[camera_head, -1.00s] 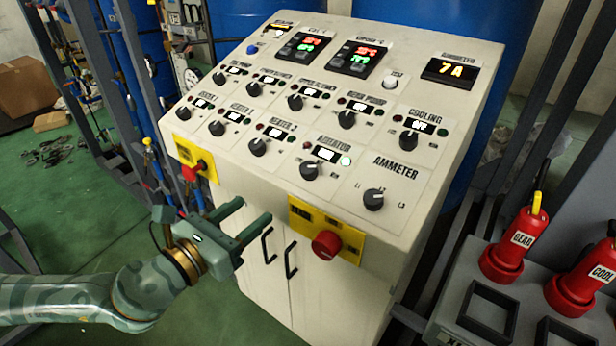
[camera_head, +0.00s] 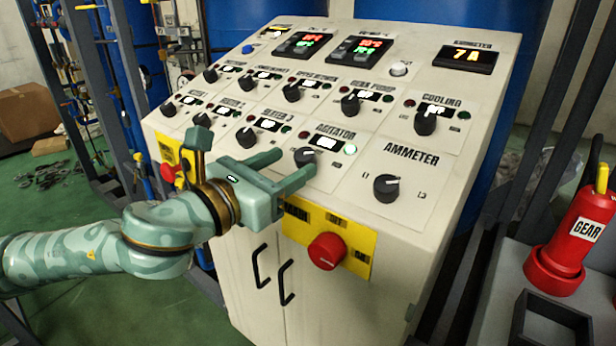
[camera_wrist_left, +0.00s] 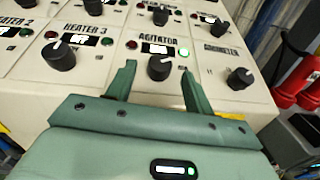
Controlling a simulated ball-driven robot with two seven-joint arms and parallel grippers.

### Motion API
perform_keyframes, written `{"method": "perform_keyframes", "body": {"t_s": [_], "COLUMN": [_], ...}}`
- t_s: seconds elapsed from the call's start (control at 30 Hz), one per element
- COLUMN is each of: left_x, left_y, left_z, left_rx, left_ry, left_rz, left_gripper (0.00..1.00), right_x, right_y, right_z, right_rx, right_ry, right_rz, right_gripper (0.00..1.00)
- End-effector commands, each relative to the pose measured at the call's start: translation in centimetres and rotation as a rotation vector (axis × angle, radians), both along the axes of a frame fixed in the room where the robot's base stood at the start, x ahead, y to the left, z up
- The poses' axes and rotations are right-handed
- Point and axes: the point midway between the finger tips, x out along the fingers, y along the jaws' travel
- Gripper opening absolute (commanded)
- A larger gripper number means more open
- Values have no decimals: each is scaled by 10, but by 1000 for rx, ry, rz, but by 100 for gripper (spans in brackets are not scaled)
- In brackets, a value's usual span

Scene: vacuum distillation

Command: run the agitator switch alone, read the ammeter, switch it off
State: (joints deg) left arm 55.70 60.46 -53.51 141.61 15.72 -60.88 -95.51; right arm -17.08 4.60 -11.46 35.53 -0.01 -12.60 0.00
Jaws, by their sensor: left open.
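The agitator switch (camera_head: 305,157) is a black knob on the sloped white panel, under the AGITATOR label. The lamp to its right is lit bright; the left wrist view shows this lamp (camera_wrist_left: 185,52) green. My left gripper (camera_head: 295,164) is open, with its fingers reaching up to the agitator knob. In the left wrist view the agitator knob (camera_wrist_left: 160,67) sits between the two fingertips; I cannot tell whether they touch it. The ammeter selector knob (camera_head: 386,188) is right of the agitator. My right gripper is not seen.
The heater 3 knob (camera_head: 246,137) is close to the left of my fingers. A red knob on a yellow plate (camera_head: 327,251) is on the cabinet front below. A red GEAR bottle (camera_head: 575,240) stands at the right. Blue drums are behind the panel.

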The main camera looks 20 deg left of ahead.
Motion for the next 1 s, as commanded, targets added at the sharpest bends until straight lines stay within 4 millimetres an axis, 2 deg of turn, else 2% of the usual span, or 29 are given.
{"method": "perform_keyframes", "body": {"t_s": [0.1,0.23,0.6,0.63,0.77,0.8,1.0], "left_x": [23,38,45,45,45,45,45], "left_y": [-10,-16,-19,-19,-18,-18,-18], "left_z": [2,2,2,2,2,2,2], "left_rx": [-3,-3,-2,-2,-2,-2,-3], "left_ry": [0,1,2,2,2,2,3], "left_rz": [0,2,2,2,2,2,7], "left_gripper": [52,52,52,50,13,8,8], "right_x": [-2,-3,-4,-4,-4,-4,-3], "right_y": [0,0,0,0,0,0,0], "right_z": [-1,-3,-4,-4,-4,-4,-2], "right_rx": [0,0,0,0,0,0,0], "right_ry": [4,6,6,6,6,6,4], "right_rz": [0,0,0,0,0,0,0], "right_gripper": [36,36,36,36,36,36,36]}}
